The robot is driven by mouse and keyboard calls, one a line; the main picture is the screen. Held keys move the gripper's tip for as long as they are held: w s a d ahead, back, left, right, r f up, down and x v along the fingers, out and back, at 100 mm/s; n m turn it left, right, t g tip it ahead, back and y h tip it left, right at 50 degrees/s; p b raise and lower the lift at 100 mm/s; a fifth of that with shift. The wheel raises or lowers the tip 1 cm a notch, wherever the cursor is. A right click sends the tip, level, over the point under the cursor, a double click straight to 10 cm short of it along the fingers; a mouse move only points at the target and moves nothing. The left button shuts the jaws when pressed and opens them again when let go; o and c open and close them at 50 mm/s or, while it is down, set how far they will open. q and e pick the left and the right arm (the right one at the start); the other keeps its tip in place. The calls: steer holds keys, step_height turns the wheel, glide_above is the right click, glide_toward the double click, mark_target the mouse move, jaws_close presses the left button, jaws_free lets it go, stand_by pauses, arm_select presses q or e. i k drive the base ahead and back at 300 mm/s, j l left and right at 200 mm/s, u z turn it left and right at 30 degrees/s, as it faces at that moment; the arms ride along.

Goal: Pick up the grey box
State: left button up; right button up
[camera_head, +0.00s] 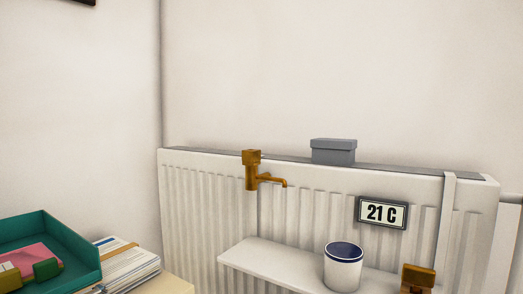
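The grey box (333,152), with a lid slightly wider than its body, sits upright on the top of a white radiator (210,195), right of the middle in the head view. Nothing covers its front. Neither of my grippers shows in this view, so I cannot see whether either is open or shut.
A brass-coloured tap-like object (252,170) stands left of the box at the radiator's top edge. Below are a "21 C" display (382,212), a shelf (255,259) with a white cup (341,272), and an orange-brown object (418,278). A teal tray (85,255) and papers (130,266) lie lower left.

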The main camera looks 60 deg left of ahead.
mark_target(341, 152)
steer(key=j+u, duration=0.2)
steer(key=u, duration=1.15)
steer(key=i+l, duration=0.05)
